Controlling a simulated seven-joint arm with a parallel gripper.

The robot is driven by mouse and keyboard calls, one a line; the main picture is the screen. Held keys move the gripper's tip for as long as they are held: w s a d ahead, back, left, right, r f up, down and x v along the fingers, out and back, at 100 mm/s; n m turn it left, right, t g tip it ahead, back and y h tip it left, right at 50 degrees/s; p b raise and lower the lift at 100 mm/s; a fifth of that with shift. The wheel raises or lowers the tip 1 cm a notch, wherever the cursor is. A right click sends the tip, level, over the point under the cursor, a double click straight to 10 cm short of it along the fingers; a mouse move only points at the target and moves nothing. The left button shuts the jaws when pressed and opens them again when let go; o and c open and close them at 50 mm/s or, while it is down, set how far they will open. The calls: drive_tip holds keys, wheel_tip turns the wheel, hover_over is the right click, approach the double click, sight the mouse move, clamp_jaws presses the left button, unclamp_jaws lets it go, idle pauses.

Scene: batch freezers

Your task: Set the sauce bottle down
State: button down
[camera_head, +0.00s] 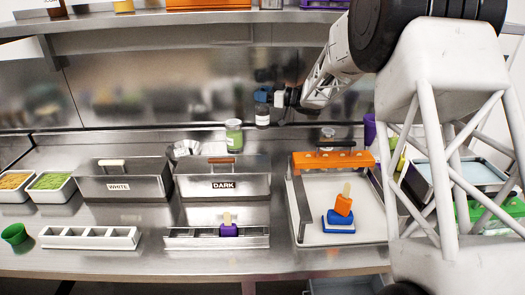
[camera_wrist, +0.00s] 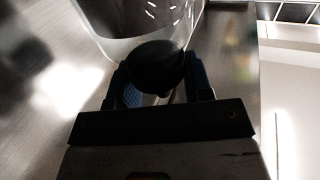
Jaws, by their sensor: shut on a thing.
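The sauce bottle (camera_head: 262,116) has a dark cap and a pale label, and it is upright in the head view, in front of the steel back wall. My gripper (camera_head: 264,97) is shut on it near its cap, reaching in from the right. In the wrist view my gripper (camera_wrist: 158,88) has its blue fingers on either side of the round dark cap (camera_wrist: 157,65). The clear body of the bottle shows beyond the cap. I cannot tell whether the bottle's base touches the ledge.
A green-filled jar (camera_head: 234,134) stands just left of the bottle. In front are lidded bins marked WHITE (camera_head: 120,184) and DARK (camera_head: 224,188). An upper shelf (camera_head: 180,20) runs overhead.

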sight(269, 108)
idle(0.3)
drive_tip(key=shift+f, duration=2.55)
drive_tip(key=shift+f, duration=2.5)
drive_tip(key=c, duration=0.5)
unclamp_jaws()
drive_tip(key=v, duration=1.2)
